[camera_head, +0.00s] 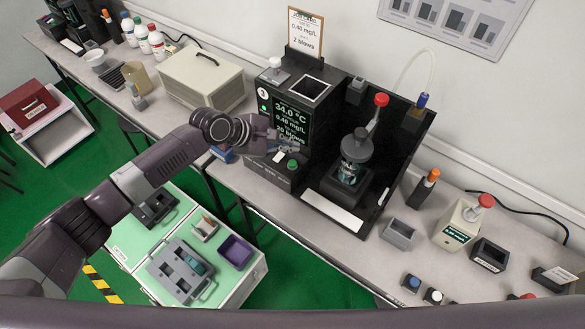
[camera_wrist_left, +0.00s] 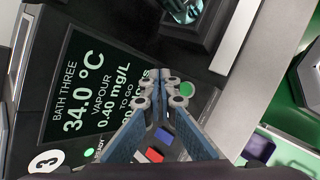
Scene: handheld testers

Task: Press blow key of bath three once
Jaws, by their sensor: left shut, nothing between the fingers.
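Bath three is a black unit (camera_head: 310,100) marked 3. Its screen (camera_head: 293,118) reads 34.0 °C and 0.40 mg/L; it also shows in the left wrist view (camera_wrist_left: 85,85). A green round key (camera_head: 292,164) sits on the ledge below the screen, and it shows in the left wrist view (camera_wrist_left: 187,89). Red (camera_wrist_left: 152,156) and blue (camera_wrist_left: 166,138) parts show between my fingers there. My left gripper (camera_head: 291,149) is shut and empty. Its fingertips (camera_wrist_left: 164,76) are beside the green key; contact cannot be told. Key labels are unreadable. My right gripper is out of view.
A card (camera_head: 305,32) reading 0.40 mg/L and 2 blows stands behind the unit. A glass vessel (camera_head: 357,146) with a red-topped tube stands at its right. A beige box (camera_head: 202,80) is to the left. The bench front edge is below.

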